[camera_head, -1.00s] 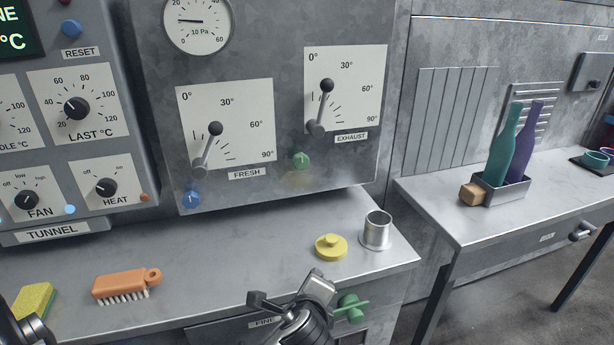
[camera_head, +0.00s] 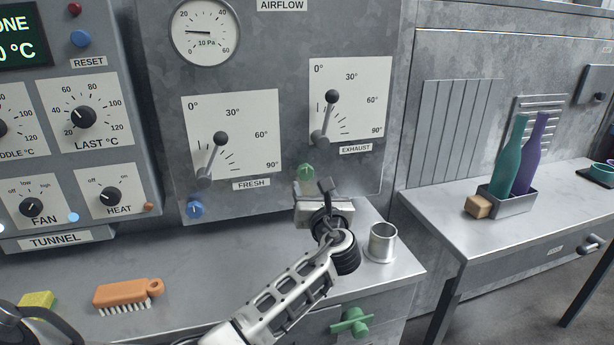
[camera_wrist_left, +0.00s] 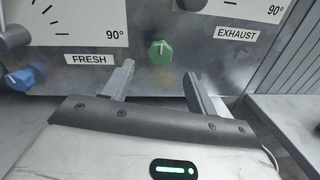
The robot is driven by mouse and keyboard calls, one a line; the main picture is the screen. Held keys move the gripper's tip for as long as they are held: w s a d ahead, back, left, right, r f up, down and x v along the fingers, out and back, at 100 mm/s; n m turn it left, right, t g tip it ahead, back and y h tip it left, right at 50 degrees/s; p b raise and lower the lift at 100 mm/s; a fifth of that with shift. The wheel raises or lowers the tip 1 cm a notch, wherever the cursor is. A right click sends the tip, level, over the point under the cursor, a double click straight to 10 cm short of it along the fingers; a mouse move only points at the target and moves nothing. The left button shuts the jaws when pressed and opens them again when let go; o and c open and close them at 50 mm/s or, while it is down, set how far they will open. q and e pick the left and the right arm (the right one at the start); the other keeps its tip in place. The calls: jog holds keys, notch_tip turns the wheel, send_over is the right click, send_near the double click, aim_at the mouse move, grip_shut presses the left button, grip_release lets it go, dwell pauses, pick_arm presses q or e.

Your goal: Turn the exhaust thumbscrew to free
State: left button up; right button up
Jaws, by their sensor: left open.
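The exhaust thumbscrew is a small green knob (camera_head: 306,171) on the grey panel, below the scale of the exhaust lever (camera_head: 327,118). In the left wrist view the green knob (camera_wrist_left: 160,53) shows a pale mark near its top. My left gripper (camera_head: 313,186) is just below and in front of it in the head view. In the wrist view its two fingers (camera_wrist_left: 158,74) are apart and empty, with the knob beyond the gap between their tips; I see no contact. The exhaust lever stands tilted near upright. My right gripper is not in view.
A blue knob (camera_head: 194,209) sits under the fresh scale. A metal cup (camera_head: 381,243) stands on the counter right of my gripper. An orange brush (camera_head: 127,292) lies at the left. A green handle (camera_head: 350,322) sticks out below the counter edge.

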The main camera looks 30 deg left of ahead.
aim_at(306, 174)
pick_arm(q)
jog(key=x, duration=0.7)
jog(key=shift+a, duration=0.1)
jog(key=c, duration=1)
